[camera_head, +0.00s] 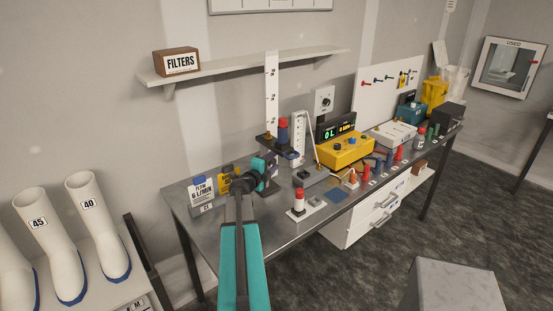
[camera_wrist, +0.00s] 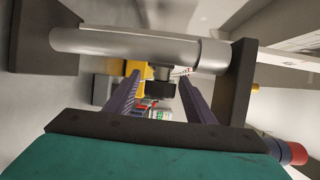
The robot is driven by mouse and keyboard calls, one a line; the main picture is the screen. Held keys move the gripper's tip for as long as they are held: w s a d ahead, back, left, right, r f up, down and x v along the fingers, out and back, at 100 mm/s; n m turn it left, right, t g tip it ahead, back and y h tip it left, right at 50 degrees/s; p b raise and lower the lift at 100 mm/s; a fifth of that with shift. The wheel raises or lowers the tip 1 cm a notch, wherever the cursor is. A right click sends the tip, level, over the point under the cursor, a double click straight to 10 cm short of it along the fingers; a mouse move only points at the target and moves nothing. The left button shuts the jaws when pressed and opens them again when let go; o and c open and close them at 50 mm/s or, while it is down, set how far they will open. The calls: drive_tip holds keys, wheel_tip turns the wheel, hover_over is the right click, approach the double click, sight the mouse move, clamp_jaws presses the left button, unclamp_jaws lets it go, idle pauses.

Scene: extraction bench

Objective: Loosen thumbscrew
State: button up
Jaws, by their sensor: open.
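A dark round knob, which looks like the thumbscrew (camera_wrist: 160,89), sits on a short grey stem below a grey horizontal cylinder (camera_wrist: 125,46) in the wrist view. My gripper (camera_wrist: 161,78) is open, with one purple finger on each side of the knob. I cannot tell whether either finger touches it. In the head view my gripper (camera_head: 268,172) is at the upright stand (camera_head: 271,85), low on its near side. The thumbscrew cannot be made out there, hidden by my arm and the stand. A blue cylinder with a red top (camera_head: 283,132) is held on the stand above my gripper.
A flow-limit sign (camera_head: 202,193) and a yellow card (camera_head: 226,180) stand left of my gripper. A yellow meter box (camera_head: 345,149), a red-capped white bottle (camera_head: 298,203) and several small red and blue pieces stand to the right. A shelf (camera_head: 245,66) hangs behind.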

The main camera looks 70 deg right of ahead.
drive_tip(key=shift+s+d+f+p, duration=0.1)
drive_tip(key=shift+s+d+p, duration=0.05)
drive_tip(key=shift+d, duration=0.45)
drive_tip(key=shift+s+d+p, duration=0.1)
drive_tip(key=shift+d+p, duration=0.05)
drive_tip(key=shift+d, duration=0.4)
drive_tip(key=c, duration=1)
drive_tip(key=shift+a, duration=0.25)
drive_tip(key=shift+c, duration=0.3)
drive_tip(key=shift+d, duration=0.2)
